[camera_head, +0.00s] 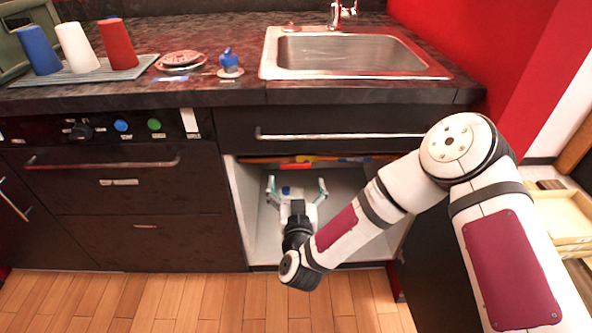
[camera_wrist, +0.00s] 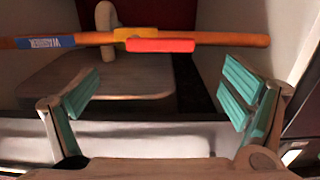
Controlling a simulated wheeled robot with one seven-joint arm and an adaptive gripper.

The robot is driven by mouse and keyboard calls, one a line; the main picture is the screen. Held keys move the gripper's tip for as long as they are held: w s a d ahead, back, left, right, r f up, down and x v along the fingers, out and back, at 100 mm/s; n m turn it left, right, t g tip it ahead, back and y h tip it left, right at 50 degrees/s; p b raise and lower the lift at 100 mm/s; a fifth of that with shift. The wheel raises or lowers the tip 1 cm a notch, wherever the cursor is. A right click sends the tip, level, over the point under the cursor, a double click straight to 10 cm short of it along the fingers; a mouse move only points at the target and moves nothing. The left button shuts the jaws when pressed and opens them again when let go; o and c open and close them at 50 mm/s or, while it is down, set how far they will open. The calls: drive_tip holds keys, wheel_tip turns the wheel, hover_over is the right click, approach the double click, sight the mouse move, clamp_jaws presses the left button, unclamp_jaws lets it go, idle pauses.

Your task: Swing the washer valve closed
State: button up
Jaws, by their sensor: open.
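The washer valve is on an orange pipe (camera_wrist: 215,39) that runs across the open cabinet. The pipe has a blue label (camera_wrist: 45,42) at its left, with lettering that looks like WASHER. The yellow valve body (camera_wrist: 135,33) is near the middle. Its red handle (camera_wrist: 160,45) lies nearly parallel to the pipe; it also shows small under the counter edge in the head view (camera_head: 300,165). My gripper (camera_wrist: 163,80) is inside the cabinet, its teal-padded fingers spread wide and empty. In the wrist view the handle lies beyond and above the fingertips, with no contact seen.
The cabinet's side walls (camera_head: 247,215) stand on both sides of my gripper. A drawer with a long handle (camera_head: 340,136) and the counter (camera_head: 230,95) are above. A grey-brown panel (camera_wrist: 95,90) and a pale curved pipe (camera_wrist: 105,18) are behind the valve.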

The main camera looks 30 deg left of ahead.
sight(296, 165)
drive_tip(key=b+x, duration=0.1)
drive_tip(key=x, duration=0.5)
drive_tip(key=shift+w+a, duration=0.2)
drive_tip(key=shift+w, duration=0.1)
drive_tip(key=c, duration=1.7)
